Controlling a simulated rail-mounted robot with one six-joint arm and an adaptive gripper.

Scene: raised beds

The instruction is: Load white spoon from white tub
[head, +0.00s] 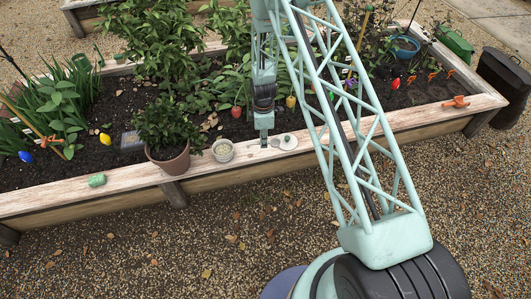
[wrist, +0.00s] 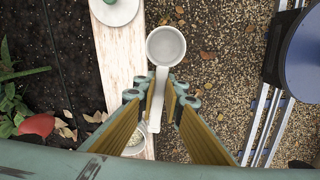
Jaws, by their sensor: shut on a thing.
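The white spoon (wrist: 165,46) is a round scoop with a straight handle; its bowl looks pale grey inside, with no clear contents. My gripper (wrist: 158,98) is shut on the spoon's handle, with the bowl reaching out past the fingertips. In the head view my gripper (head: 264,139) points down over the wooden bed edge, right of the tub, and the spoon is hard to make out. The white tub (head: 222,150) stands on that edge with pale, grainy contents. In the wrist view the tub (wrist: 140,146) is partly hidden behind a finger.
A potted plant (head: 168,158) stands left of the tub. A white disc with a green knob (head: 289,141) lies on the edge right of my gripper. A green roll (head: 96,181) lies further left and an orange item (head: 456,102) far right. Leafy plants fill the bed behind.

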